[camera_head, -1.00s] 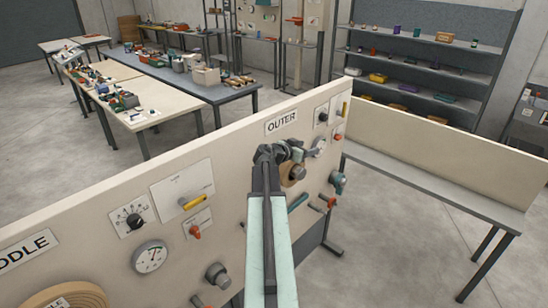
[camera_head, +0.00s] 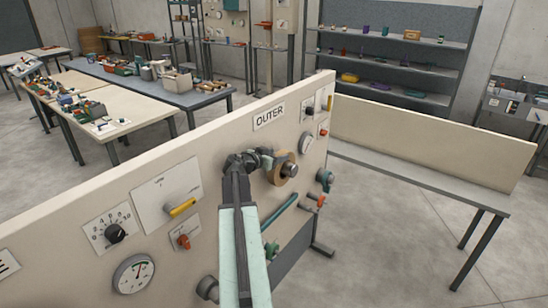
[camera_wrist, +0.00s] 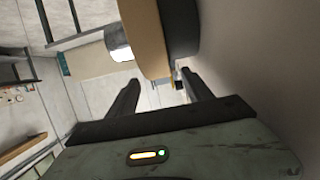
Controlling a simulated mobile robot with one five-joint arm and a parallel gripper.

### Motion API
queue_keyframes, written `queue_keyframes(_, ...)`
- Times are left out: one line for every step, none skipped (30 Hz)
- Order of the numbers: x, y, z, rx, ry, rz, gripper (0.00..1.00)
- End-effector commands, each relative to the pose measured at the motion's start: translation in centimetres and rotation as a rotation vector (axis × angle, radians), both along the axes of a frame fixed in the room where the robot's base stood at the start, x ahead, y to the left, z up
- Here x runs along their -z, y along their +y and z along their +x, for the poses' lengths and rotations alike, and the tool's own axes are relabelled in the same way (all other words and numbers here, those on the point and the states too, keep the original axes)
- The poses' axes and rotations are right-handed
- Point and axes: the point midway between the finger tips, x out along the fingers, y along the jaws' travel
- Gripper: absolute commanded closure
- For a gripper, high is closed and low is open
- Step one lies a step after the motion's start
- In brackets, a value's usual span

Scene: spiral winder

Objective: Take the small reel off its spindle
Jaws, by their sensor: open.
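The small reel (camera_head: 276,172) is a tan disc on its spindle (camera_head: 290,170), which sticks out from the upright panel below the OUTER sign. My gripper (camera_head: 264,158) is beside the reel, on its left in the head view, and hides part of that side. In the wrist view, my gripper (camera_wrist: 160,84) is open and empty, its dark fingers apart. The reel's tan edge (camera_wrist: 146,38) shows just beyond the fingertips, with a dark grey part against it on the panel side. I cannot tell whether a finger touches the reel.
The cream panel (camera_head: 230,145) carries gauges, a yellow-handled lever (camera_head: 180,208), red knobs and a teal bar (camera_head: 281,214) near my arm.

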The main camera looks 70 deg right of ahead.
Motion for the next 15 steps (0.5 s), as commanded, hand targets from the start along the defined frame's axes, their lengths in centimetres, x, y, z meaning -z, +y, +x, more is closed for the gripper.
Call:
queue_keyframes(0.3,-0.6,-0.1,0.001,0.000,0.000,0.41)
queue_keyframes(0.4,-1.0,-0.2,0.001,0.000,0.000,0.41)
queue_keyframes(0.6,-1.5,-0.3,0.002,0.001,0.000,0.41)
queue_keyframes(0.8,-1.9,-0.5,0.002,0.001,0.000,0.41)
queue_keyframes(1.0,-2.4,-0.6,0.002,0.001,0.000,0.41)
queue_keyframes(1.2,-3.1,-0.7,0.002,0.000,0.001,0.41)
queue_keyframes(1.4,-3.6,-0.8,0.002,-0.001,0.001,0.41)
queue_keyframes(1.6,-4.2,-1.0,0.002,-0.001,0.001,0.41)
queue_keyframes(1.8,-4.9,-1.2,0.003,-0.001,0.000,0.41)
queue_keyframes(1.9,-5.3,-1.3,0.002,-0.001,0.001,0.41)
queue_keyframes(2.1,-5.7,-1.4,0.002,-0.001,0.001,0.41)
queue_keyframes(2.2,-6.2,-1.5,0.001,-0.001,0.000,0.41)
queue_keyframes(2.2,-6.4,-1.6,0.001,0.000,0.000,0.41)
queue_keyframes(2.2,-6.6,-1.7,0.001,0.000,0.000,0.41)
queue_keyframes(2.2,-6.8,-1.8,0.000,0.000,0.000,0.41)
